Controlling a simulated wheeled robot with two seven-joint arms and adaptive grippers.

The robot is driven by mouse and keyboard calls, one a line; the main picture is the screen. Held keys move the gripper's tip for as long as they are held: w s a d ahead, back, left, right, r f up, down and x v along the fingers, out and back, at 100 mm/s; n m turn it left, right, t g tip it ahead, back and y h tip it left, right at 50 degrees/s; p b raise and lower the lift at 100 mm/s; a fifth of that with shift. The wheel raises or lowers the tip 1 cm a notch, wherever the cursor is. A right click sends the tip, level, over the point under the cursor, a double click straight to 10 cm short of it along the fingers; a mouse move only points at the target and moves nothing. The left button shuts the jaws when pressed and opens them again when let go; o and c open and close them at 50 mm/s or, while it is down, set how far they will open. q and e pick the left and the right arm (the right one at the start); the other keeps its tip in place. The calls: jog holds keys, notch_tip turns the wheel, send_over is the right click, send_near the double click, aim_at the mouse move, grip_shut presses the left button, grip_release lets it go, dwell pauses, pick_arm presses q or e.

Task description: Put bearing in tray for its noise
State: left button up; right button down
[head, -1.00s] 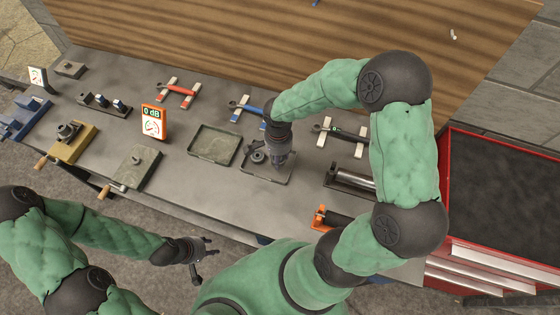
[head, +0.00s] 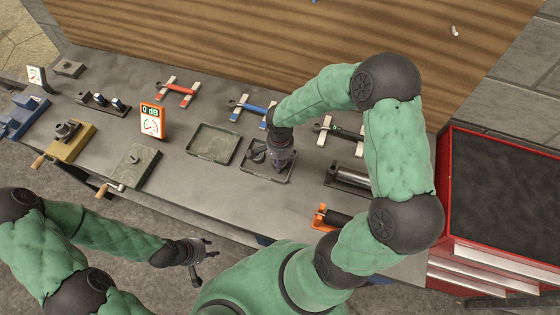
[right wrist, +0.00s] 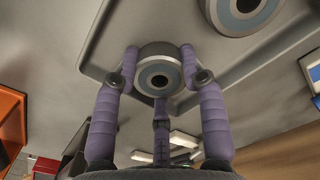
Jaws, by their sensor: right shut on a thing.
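My right gripper (head: 279,165) is over the right-hand tray (head: 254,177). In the right wrist view its purple fingers (right wrist: 160,80) are shut around a ring-shaped bearing (right wrist: 160,72) with a grey-blue face and dark bore. A second bearing (right wrist: 243,10) lies beside it on the tray; it also shows in the head view (head: 256,154), left of the gripper. I cannot tell whether the held bearing touches the tray. A second shallow tray (head: 213,155) to the left looks empty. My left gripper (head: 205,261) is open and empty off the bench's front edge.
An orange-framed meter (head: 152,121) reading 0 dB stands behind a grey block with a handle (head: 137,167). Red (head: 178,93), blue (head: 250,109) and green-handled tools rest at the back. A metal roller (head: 350,178) and red cabinet (head: 500,190) are at right.

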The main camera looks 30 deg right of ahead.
jog(key=shift+s+a+f, duration=0.25)
jog(key=shift+s+f, duration=0.15)
jog(key=shift+f, duration=0.25)
jog(key=c, duration=0.7)
grip_release()
jog(key=shift+w+d+f, duration=0.15)
jog(key=shift+w+f, duration=0.05)
jog(key=shift+r, duration=0.1)
jog(key=shift+r, duration=0.1)
jog(key=shift+r+p, duration=0.45)
notch_tip(320, 180, up, 13)
jog(key=p, duration=0.2)
jog(key=shift+w+f, duration=0.2)
jog(key=shift+w, duration=0.05)
jog(key=shift+d, duration=0.1)
